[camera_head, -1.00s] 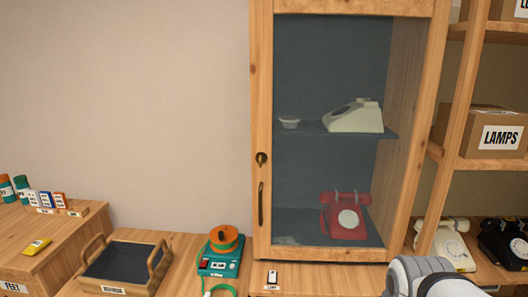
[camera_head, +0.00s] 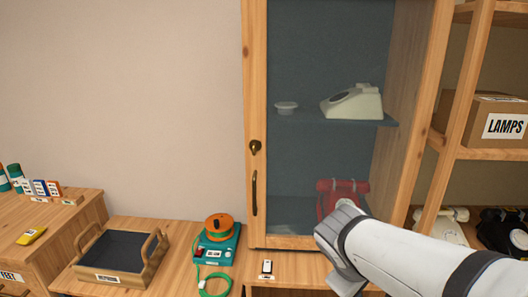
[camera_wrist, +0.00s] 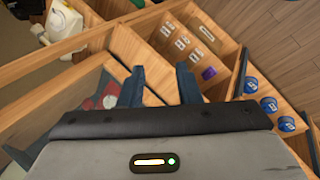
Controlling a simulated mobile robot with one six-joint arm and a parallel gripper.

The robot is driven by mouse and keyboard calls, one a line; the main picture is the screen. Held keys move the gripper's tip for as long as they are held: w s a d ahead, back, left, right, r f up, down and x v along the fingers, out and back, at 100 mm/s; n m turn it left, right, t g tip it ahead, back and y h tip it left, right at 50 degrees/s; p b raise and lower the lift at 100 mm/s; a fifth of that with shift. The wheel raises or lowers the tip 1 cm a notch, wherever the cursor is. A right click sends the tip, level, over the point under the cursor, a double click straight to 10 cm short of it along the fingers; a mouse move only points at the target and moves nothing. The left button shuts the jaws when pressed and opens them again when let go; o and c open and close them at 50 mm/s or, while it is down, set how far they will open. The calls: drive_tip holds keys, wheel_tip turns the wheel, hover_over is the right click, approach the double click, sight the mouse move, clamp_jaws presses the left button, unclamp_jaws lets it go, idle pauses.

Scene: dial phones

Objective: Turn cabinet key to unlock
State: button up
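The tall wooden cabinet (camera_head: 256,60) has a closed glass door. A small brass key or lock fitting (camera_head: 256,147) is on the left door frame, with a dark curved handle (camera_head: 254,193) below it. The key's turn angle is too small to tell. My gripper comes in from the lower right in the head view, in front of the cabinet's lower part and apart from the key; its fingers are not clear there. In the wrist view my gripper (camera_wrist: 161,80) has two dark blue fingers spread apart with nothing between them. The key is not discernible in the wrist view.
Behind the glass are a cream phone (camera_head: 352,103), a small white dish (camera_head: 286,107) and a red phone (camera_head: 325,190), partly hidden by my arm. Below left are a teal device (camera_head: 216,245) and a wooden tray (camera_head: 150,268). Open shelves with a LAMPS box (camera_head: 490,120) stand right.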

drive_tip(key=w+r+n+t+h, duration=0.2)
drive_tip(key=w+r+n+t, duration=0.15)
drive_tip(key=w+n, duration=0.3)
drive_tip(key=n+t+y, duration=0.6)
drive_tip(key=n+t, duration=0.5)
drive_tip(key=n, duration=1.1)
approach(253, 151)
drive_tip(key=w, duration=0.2)
drive_tip(key=shift+g, duration=0.25)
drive_tip(key=w, duration=0.2)
drive_tip(key=w+p, duration=0.1)
drive_tip(key=w, duration=0.5)
drive_tip(key=shift+d+r, duration=0.2)
drive_tip(key=shift+d, duration=0.05)
drive_tip(key=shift+c, duration=0.4)
clamp_jaws()
